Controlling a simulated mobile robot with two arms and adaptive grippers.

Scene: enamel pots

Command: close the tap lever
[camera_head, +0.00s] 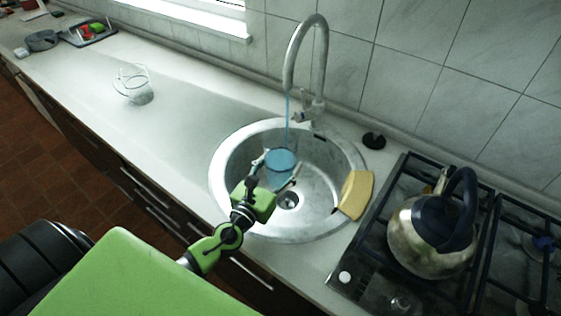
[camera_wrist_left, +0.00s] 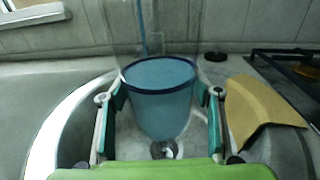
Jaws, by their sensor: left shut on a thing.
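The tall curved tap (camera_head: 321,60) stands behind the round metal sink (camera_head: 222,165). A thin blue stream (camera_head: 287,108) runs from its spout. The tap lever (camera_head: 299,116) appears as a small part low on the tap's left side; its exact position is hard to tell. My left gripper (camera_head: 277,172) is over the sink, shut on a blue-tinted cup (camera_head: 280,160). In the left wrist view the cup (camera_wrist_left: 160,100) is upright between the fingers, and the stream (camera_wrist_left: 142,35) comes down behind its rim. My left gripper is below and in front of the lever, apart from it.
A yellow cloth (camera_head: 355,194) hangs over the sink's right rim. A kettle (camera_head: 430,240) stands on the hob at right. A dark round stopper (camera_head: 374,140) lies behind the sink. A glass jug (camera_head: 135,88) stands at left; the counter between it and the sink is clear.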

